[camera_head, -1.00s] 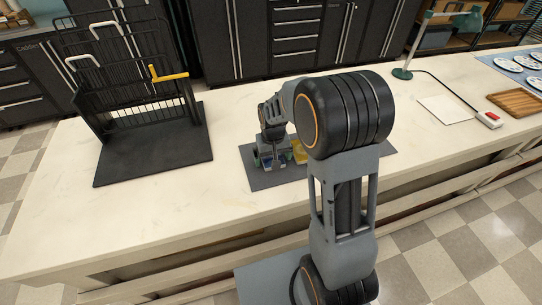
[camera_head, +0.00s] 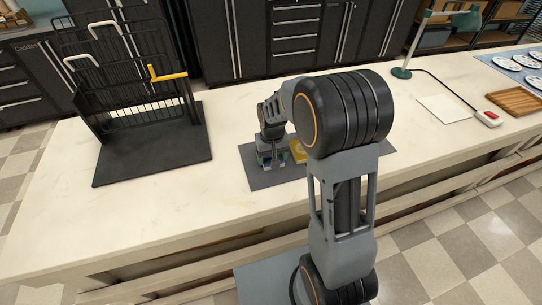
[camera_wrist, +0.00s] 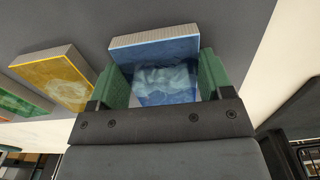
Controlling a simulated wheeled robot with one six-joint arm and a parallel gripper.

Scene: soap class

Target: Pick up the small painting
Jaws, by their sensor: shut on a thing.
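A small blue painting (camera_wrist: 168,75) with pale cloud-like shapes and a light edge sits between the two green fingers of my gripper (camera_wrist: 163,85) in the wrist view. The fingers are shut on its left and right sides. In the head view my gripper (camera_head: 271,157) is low at the left part of a grey mat (camera_head: 260,178); the blue painting is mostly hidden there. Whether it touches the mat I cannot tell. A yellow painting (camera_wrist: 56,78) lies beside it, and shows in the head view (camera_head: 298,151).
A green painting (camera_wrist: 20,104) lies past the yellow one in the wrist view. A black wire rack (camera_head: 130,90) stands on a dark base at the left. A lamp (camera_head: 402,72), white sheet (camera_head: 444,108) and wooden tray (camera_head: 515,101) are at the right.

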